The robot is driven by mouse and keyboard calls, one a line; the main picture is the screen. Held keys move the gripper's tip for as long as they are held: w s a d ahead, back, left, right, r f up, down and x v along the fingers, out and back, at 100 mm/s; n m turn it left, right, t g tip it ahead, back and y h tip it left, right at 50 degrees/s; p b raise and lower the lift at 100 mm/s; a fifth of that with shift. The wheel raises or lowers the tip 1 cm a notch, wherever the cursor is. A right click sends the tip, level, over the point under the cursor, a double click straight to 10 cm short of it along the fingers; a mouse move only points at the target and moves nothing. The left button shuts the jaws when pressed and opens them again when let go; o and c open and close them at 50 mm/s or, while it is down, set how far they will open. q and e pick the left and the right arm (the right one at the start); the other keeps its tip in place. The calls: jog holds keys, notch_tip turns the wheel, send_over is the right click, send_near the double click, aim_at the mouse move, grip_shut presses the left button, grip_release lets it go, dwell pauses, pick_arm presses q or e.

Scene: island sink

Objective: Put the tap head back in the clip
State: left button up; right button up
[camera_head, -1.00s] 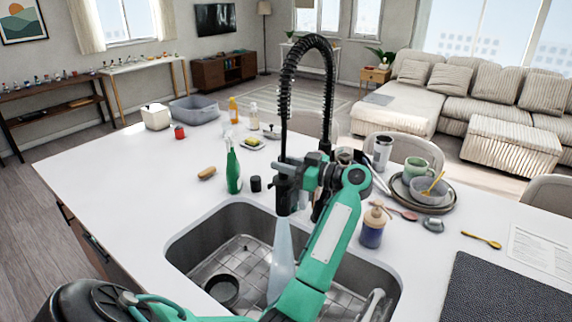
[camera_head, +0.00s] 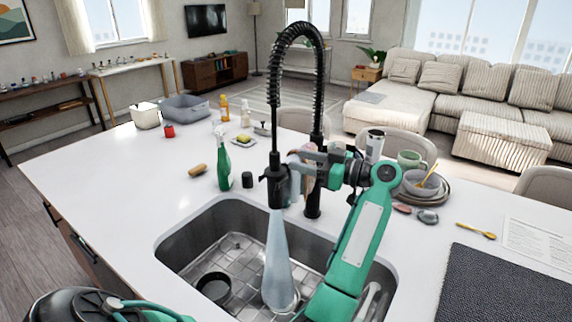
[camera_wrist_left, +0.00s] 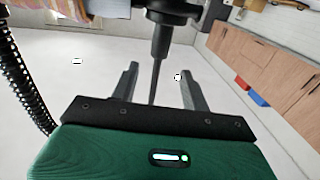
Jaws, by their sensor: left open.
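The black tap head (camera_head: 275,188) hangs upright at the end of the spring hose (camera_head: 276,90), left of the tap post (camera_head: 313,190). A pale, widening stream (camera_head: 278,250) runs from it into the sink. My left gripper (camera_head: 296,166) is open, just right of the tap head and in front of the post. The clip is hidden or cannot be made out, so I cannot tell whether the head sits in it. In the left wrist view, the open fingers (camera_wrist_left: 160,78) stand either side of a thin dark rod below a dark cylinder (camera_wrist_left: 160,38). My right gripper is out of view.
The steel sink (camera_head: 180,250) holds a dark round dish (camera_head: 214,287). A green bottle (camera_head: 222,160) and dark cup (camera_head: 247,180) stand behind its left side. Bowls and plates (camera_head: 425,190) sit to the right.

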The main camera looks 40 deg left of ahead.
pick_arm(q)
jog(key=shift+b+v, duration=0.55)
jog(key=shift+v, duration=1.5)
